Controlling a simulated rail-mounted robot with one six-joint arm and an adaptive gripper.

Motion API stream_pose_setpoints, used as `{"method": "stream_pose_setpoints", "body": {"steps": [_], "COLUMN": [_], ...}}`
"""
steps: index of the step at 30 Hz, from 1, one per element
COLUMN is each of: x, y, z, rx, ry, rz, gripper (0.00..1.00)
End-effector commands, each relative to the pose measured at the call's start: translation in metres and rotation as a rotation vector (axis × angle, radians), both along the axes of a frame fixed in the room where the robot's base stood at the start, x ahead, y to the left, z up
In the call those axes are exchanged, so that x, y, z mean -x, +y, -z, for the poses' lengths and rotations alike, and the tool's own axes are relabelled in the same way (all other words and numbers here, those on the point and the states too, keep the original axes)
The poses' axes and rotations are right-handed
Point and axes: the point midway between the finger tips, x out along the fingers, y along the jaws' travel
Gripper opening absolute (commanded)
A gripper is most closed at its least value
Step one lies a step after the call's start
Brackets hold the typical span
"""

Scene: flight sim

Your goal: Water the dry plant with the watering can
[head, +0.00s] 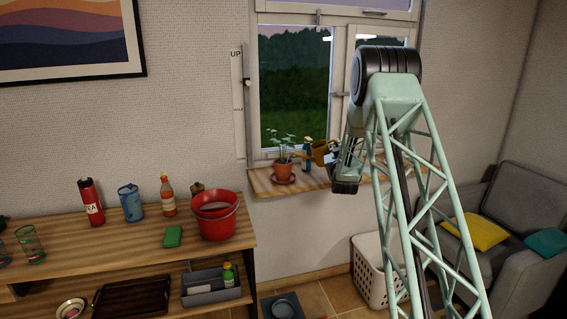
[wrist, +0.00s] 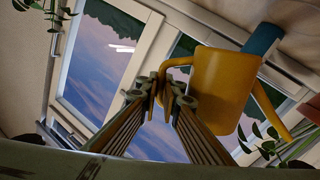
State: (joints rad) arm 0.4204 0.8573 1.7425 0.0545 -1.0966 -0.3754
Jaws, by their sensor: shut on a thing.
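The yellow watering can (head: 320,152) is at the window, above the wooden sill. My gripper (wrist: 165,98) is shut on its handle, and the can body (wrist: 220,85) shows large in the wrist view. Its spout points toward a leafy plant (wrist: 270,147) at the lower right there. In the head view, a plant (head: 284,144) with pale green leaves stands in a terracotta pot (head: 284,169) on the sill, just left of the can. I cannot tell from its leaves how dry it is. My arm hides the sill's right part.
A blue bottle (head: 307,150) stands on the sill behind the can and pot. More foliage (wrist: 50,12) shows at the wrist view's upper left. A red bucket (head: 215,221) and several bottles stand on the left shelf (head: 130,244). A white basket (head: 374,268) is below the sill.

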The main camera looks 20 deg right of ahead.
Motion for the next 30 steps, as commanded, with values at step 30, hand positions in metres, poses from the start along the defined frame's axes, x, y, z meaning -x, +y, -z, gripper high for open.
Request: {"method": "stream_pose_setpoints", "body": {"steps": [30], "x": [0.010], "y": [-0.035], "z": [0.081], "rx": [-0.343], "ry": [-0.101], "rz": [0.000], "gripper": [0.00]}}
